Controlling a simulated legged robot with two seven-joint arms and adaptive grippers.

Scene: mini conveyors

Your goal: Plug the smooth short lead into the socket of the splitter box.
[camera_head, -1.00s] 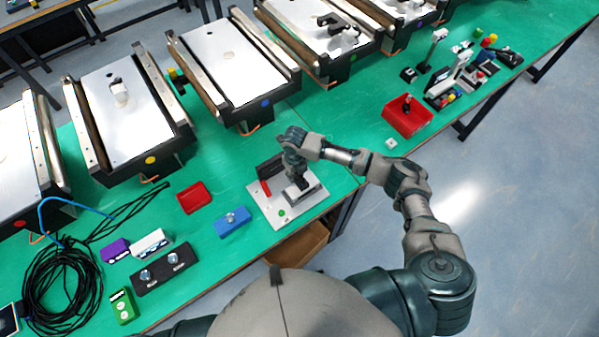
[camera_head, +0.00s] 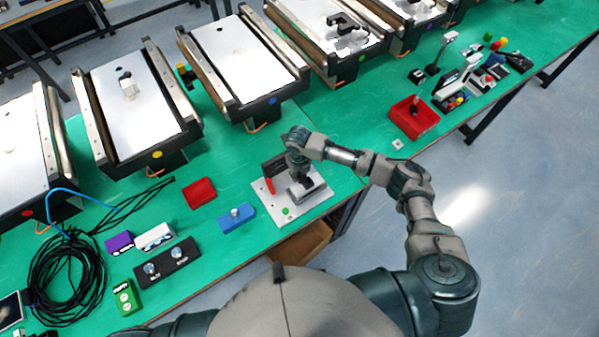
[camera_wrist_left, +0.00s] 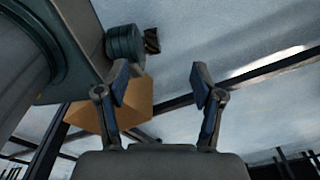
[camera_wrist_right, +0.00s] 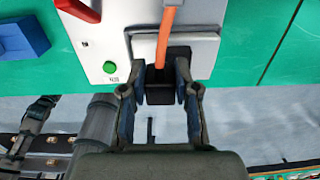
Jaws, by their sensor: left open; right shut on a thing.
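My right gripper (camera_wrist_right: 163,95) is shut on a black plug (camera_wrist_right: 160,86), with a smooth orange lead (camera_wrist_right: 167,22) running up from it in the right wrist view. The plug is over or in front of the near edge of a light grey block (camera_wrist_right: 200,52) on a pale plate (camera_wrist_right: 92,48); I cannot tell whether they touch. In the head view the right gripper (camera_head: 299,175) is above this plate (camera_head: 318,203), and the plug is hidden. I cannot tell which item is the splitter box, and no socket is clear. My left gripper (camera_wrist_left: 160,90) is open and empty.
The plate carries a green button (camera_head: 285,211) and a dark upright part (camera_head: 273,168). Conveyors (camera_head: 250,65) line the back. A red bin (camera_head: 413,119) stands right.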

